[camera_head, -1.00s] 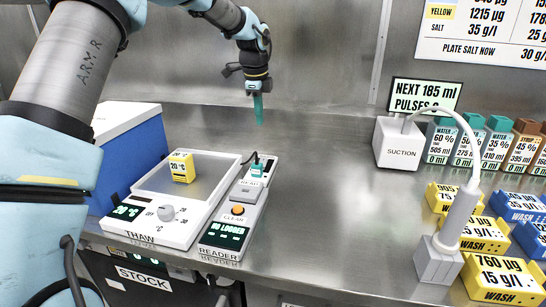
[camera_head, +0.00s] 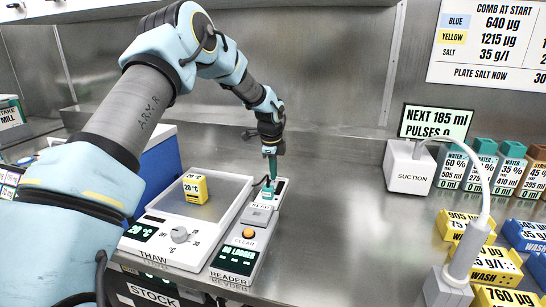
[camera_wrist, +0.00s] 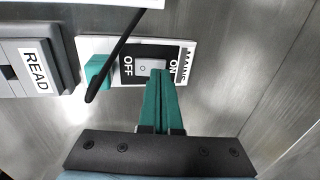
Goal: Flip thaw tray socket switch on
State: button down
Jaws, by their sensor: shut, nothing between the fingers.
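The mains socket (camera_wrist: 108,48) is a white plate with a black switch panel marked OFF at left and ON at right. Its pale rocker switch (camera_wrist: 150,66) is partly covered by my fingertips, and I cannot tell which way it is set. A green plug (camera_wrist: 97,72) with a black cable sits at the plate's left. My gripper (camera_wrist: 160,78) has its teal fingers shut and empty, with the tips at or just above the switch's ON side; contact is unclear. In the head view my gripper (camera_head: 271,176) points down behind the reader. The thaw tray (camera_head: 158,215) stands left of it.
The reader (camera_head: 240,256) lies beside the thaw tray, close to my gripper. A yellow block (camera_head: 195,188) reading 20 °C sits on the tray. A suction unit (camera_head: 410,170) and water blocks stand at right. The bench between is clear.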

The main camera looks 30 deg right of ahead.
jog(key=shift+w+d+f, duration=0.1)
jog(key=shift+f, duration=0.6)
jog(key=shift+w+d+f, duration=0.1)
jog(key=shift+f, duration=0.3)
jog(key=shift+s+a, duration=0.2)
jog(key=shift+s+a+r, duration=0.1)
jog(key=shift+s+a, duration=0.3)
jog(key=shift+s, duration=0.05)
jog(key=shift+r, duration=0.1)
